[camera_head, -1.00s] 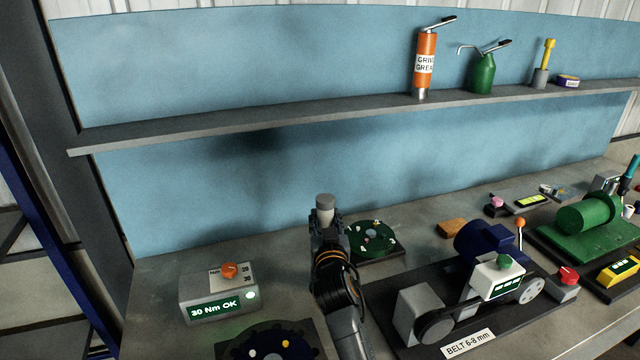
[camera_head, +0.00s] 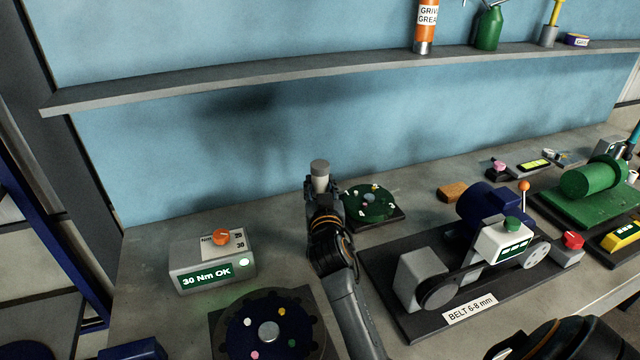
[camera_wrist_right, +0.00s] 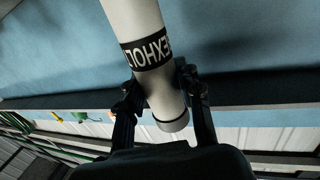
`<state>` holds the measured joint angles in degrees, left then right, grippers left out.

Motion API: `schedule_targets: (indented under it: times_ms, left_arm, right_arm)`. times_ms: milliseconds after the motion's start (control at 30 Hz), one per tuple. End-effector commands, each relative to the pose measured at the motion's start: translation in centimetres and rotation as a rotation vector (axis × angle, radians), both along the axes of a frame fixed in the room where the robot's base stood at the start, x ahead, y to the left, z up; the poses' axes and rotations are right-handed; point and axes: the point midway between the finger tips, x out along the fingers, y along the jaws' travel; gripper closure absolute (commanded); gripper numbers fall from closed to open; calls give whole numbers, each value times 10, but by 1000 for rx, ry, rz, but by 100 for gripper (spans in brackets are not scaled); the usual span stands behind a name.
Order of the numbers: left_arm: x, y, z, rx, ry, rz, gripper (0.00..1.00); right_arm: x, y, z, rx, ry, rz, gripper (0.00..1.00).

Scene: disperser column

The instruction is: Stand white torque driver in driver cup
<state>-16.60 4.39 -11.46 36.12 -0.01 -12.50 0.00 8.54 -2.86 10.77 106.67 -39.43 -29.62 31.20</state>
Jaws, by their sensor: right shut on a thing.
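My right gripper (camera_head: 322,205) is shut on the white torque driver. In the head view only the driver's pale body and grey end (camera_head: 320,170) show above the fingers. In the right wrist view the driver (camera_wrist_right: 150,75) is a thick white cylinder with a black lettered band, lying between the two fingers (camera_wrist_right: 160,95). The far part of it runs out of the picture. A small grey cup (camera_head: 547,38) with a yellow tool in it stands on the shelf; I cannot tell whether it is the driver cup. My left gripper is not in view.
A torque tester (camera_head: 212,262) reading "30 Nm OK" and a dark round disc (camera_head: 235,335) are at the left. The shelf (camera_head: 300,75) overhangs the bench.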

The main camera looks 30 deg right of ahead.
Motion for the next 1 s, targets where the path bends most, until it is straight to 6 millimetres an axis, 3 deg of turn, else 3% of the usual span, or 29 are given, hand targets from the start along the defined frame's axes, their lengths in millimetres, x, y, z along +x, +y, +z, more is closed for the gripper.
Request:
schedule_targets:
  times_ms: [633, 1000]
  left_arm:
    - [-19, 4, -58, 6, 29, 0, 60]
    - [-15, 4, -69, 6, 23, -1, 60]
  right_arm:
    - [0, 0, -59, -2, -8, 2, 96]
    - [0, 0, -72, -3, -8, 2, 96]
